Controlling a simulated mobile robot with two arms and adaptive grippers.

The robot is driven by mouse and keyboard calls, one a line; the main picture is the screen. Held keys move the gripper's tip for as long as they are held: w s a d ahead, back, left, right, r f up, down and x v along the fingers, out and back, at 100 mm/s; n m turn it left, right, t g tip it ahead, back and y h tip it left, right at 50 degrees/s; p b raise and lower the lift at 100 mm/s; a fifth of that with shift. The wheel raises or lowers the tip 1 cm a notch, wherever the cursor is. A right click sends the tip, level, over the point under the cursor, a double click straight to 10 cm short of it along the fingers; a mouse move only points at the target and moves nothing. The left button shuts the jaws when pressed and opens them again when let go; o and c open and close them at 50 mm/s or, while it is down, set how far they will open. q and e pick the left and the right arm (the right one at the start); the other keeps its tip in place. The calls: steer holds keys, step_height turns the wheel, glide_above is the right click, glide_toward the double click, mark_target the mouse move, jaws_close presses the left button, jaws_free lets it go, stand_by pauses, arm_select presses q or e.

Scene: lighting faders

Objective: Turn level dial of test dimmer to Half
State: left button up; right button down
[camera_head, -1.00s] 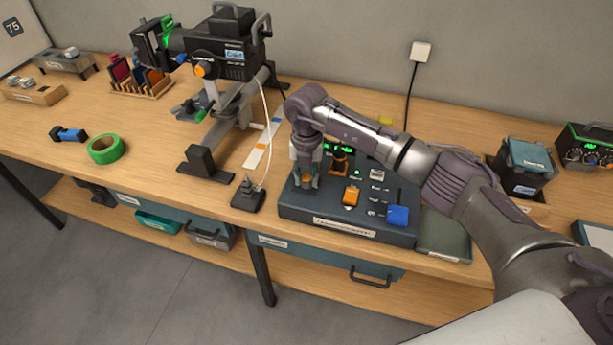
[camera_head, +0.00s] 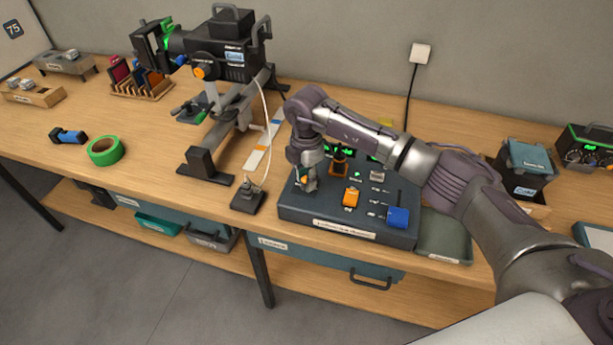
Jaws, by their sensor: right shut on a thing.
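The test dimmer appears to be the dark blue-grey control box (camera_head: 345,231) on the bench, with a label on its front edge, several small controls and green lit displays. My right gripper (camera_head: 306,184) points down at the left end of its top panel. It is shut on a small control there, which looks like the level dial; the fingers hide most of it, and its setting cannot be read. An orange control (camera_head: 351,197) and a blue one (camera_head: 398,217) sit further right on the panel. My left gripper is not in view.
A black stage light (camera_head: 225,50) on a stand is behind left. A small black pedestal (camera_head: 247,198) with a white cable stands just left of the box. A grey-green tray (camera_head: 446,236) lies right of it.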

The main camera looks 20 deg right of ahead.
steer(key=shift+r+m, duration=0.1)
steer(key=shift+m, duration=0.6)
steer(key=c, duration=0.9)
jaws_free()
step_height(320, 180, up, 12)
steer(key=shift+f, duration=0.1)
